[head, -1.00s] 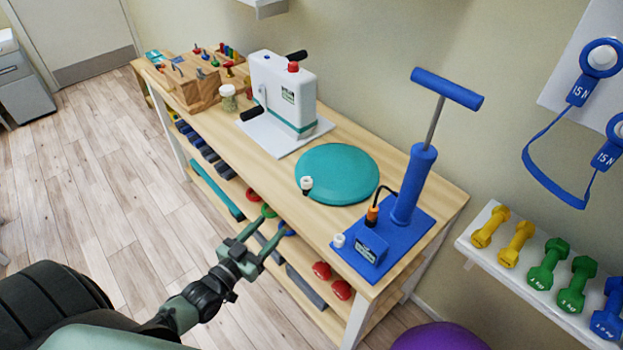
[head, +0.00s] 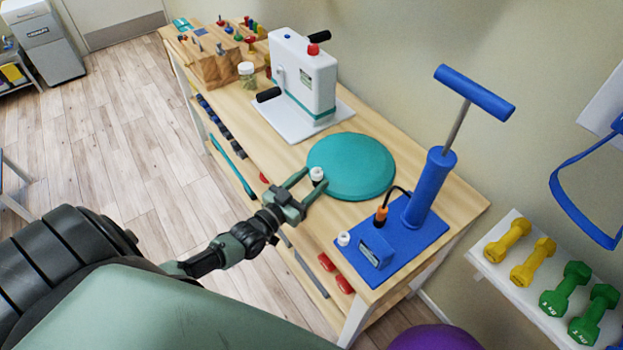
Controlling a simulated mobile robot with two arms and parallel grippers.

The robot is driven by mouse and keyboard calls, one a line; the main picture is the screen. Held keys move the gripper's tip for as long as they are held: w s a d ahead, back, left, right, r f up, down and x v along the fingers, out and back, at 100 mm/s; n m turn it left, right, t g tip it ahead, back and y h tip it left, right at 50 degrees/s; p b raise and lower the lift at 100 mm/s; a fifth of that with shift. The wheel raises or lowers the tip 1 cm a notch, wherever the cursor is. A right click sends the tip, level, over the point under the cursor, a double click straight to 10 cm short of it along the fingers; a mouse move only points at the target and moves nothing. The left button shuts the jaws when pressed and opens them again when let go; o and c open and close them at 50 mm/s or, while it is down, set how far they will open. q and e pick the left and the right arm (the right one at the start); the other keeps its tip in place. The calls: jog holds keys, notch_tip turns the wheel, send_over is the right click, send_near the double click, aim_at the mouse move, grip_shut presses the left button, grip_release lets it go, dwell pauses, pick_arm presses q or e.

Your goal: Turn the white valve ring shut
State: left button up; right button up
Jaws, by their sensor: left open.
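The white valve ring (head: 317,173) sits at the near left edge of the round teal cushion (head: 352,166), which lies flat on the wooden bench. My left gripper (head: 313,180) is open, with its two fingertips at the ring, one on either side of it in the picture. I cannot tell whether either finger touches the ring. The gripper hides the part below the ring. My right gripper is out of view.
A blue hand pump (head: 421,190) with an orange-tipped hose stands right of the cushion, beside a small white cap (head: 343,239). A white crank machine (head: 304,80) stands behind left. Dumbbells (head: 508,241) line a shelf at right.

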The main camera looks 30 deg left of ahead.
pick_arm(q)
jog(key=shift+w, duration=0.15)
grip_shut()
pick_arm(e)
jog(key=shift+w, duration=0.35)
pick_arm(q)
jog(key=shift+f+m+h+b, duration=0.15)
jog(key=shift+m+h+b, duration=0.15)
jog(key=shift+b, duration=0.3)
jog(key=m+g+h+b, duration=0.1)
jog(key=h+b, duration=0.1)
jog(key=b, duration=0.1)
jog(key=m+g+h+b, duration=0.1)
jog(key=m+h+b, duration=0.1)
jog(key=b, duration=0.1)
jog(key=a+m+h+b, duration=0.1)
jog(key=h+b, duration=0.1)
jog(key=b, duration=0.1)
jog(key=shift+w+f+m+g+h+b, duration=0.15)
jog(key=shift+w+m+g+h+b, duration=0.1)
jog(key=shift+m+g+h+b, duration=0.15)
jog(key=shift+a+r+m+g+h+b, duration=0.1)
jog(key=shift+r+m+g+h+b, duration=0.3)
jog(key=shift+h+b, duration=0.4)
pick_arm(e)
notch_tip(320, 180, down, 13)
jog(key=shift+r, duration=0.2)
pick_arm(q)
grip_release()
